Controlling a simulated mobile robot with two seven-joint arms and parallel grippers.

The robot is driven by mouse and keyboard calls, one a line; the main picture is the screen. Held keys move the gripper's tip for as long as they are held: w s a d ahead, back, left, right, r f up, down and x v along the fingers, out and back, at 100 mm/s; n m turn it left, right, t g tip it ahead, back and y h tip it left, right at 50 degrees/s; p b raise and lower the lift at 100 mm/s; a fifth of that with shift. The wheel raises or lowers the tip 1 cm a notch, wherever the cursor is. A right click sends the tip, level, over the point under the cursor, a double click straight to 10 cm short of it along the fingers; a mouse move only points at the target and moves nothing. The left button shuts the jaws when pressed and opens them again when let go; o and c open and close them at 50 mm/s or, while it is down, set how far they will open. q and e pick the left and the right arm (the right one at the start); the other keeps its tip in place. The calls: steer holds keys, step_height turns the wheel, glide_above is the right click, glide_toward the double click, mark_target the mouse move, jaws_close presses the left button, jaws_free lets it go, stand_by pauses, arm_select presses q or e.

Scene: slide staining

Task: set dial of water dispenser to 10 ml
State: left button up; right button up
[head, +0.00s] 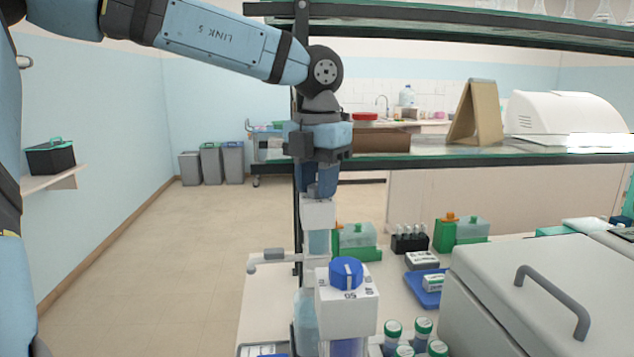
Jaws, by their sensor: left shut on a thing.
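My left gripper (319,188) points straight down at the middle of the head view. It is shut at the top of the farther dispenser, which has a white head (318,213) and a pale blue clear body (318,242). The fingers hide the dial there, so its setting cannot be read. A nearer dispenser (347,312) has a white head with a blue dial (346,272) on top, with a white pointer line and number marks around it. That dial is untouched. I cannot tell from labels which dispenser holds water. My right gripper is not in view.
Green-capped bottles (422,329) stand right of the near dispenser. A grey lidded box (530,290) fills the right front. Behind are green-based containers (356,240), a dark vial rack (409,240) and a blue tray (427,288). A glass shelf (440,160) runs across behind the arm.

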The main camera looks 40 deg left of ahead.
arm_select(q)
steer(key=o, duration=0.9)
steer(key=shift+r, duration=0.1)
step_height(320, 180, up, 14)
steer(key=shift+f+p, duration=0.15)
steer(key=shift+p, duration=0.5)
